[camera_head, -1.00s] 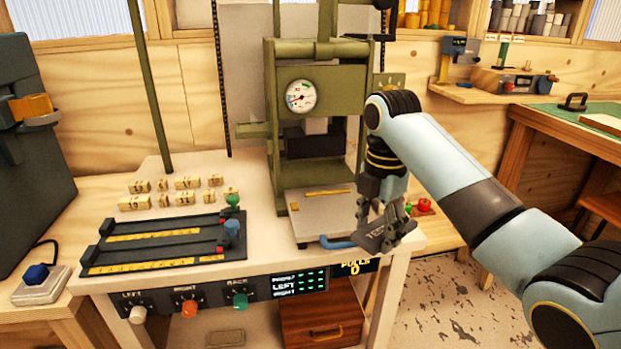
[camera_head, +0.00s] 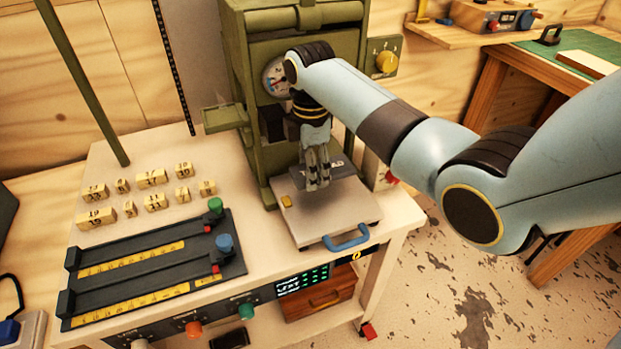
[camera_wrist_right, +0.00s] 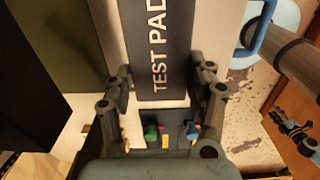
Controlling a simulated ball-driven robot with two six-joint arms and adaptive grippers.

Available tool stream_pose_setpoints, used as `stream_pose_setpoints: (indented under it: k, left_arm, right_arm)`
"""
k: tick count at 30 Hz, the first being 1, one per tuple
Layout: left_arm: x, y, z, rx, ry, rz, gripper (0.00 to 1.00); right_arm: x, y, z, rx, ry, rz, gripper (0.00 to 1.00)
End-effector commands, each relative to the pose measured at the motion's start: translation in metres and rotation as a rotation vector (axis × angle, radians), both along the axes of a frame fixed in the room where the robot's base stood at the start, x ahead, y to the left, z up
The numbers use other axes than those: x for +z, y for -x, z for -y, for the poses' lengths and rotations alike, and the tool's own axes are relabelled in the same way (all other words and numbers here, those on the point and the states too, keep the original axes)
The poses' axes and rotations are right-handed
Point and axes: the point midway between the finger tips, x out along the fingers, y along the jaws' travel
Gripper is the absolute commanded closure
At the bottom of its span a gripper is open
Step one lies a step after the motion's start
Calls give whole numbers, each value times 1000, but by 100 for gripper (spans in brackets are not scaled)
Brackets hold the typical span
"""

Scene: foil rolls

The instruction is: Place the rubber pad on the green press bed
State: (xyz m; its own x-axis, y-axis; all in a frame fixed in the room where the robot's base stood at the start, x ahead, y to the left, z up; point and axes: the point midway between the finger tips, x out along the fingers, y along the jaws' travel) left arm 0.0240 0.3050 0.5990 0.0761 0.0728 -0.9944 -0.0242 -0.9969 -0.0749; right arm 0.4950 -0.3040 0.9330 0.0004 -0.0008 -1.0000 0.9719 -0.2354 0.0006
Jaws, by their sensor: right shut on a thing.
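The rubber pad is a dark flat piece lettered "TEST PAD". It shows in the wrist view (camera_wrist_right: 160,50) between the fingers of my right gripper, and partly in the head view (camera_head: 338,171). My right gripper (camera_head: 318,184) points down over the pale grey bed plate (camera_head: 345,212) of the green press (camera_head: 238,60), shut on the pad. The pad is over the plate; I cannot tell whether it touches. The gripper and arm hide part of the pad and the press opening. My left gripper is not in view.
A blue handle (camera_head: 347,238) sticks out at the plate's front, and a small yellow mark (camera_head: 287,201) shows at its left. Several numbered wooden blocks (camera_head: 151,178) and a dark slotted fixture (camera_head: 150,265) stand to the left. The press frame rises close behind the gripper.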

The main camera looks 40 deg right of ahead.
Motion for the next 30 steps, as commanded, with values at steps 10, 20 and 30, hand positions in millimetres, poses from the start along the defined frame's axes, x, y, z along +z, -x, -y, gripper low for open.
stream_pose_setpoints:
  k: [10, 20, 30]
  left_arm:
    - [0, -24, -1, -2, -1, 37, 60]
    - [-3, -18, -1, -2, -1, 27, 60]
    - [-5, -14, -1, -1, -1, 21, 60]
  right_arm:
    - [-39, 0, 0, 2, -1, 0, 85]
    - [-43, 0, 0, 2, 0, -1, 85]
    - [-51, 0, 0, 2, -1, 1, 85]
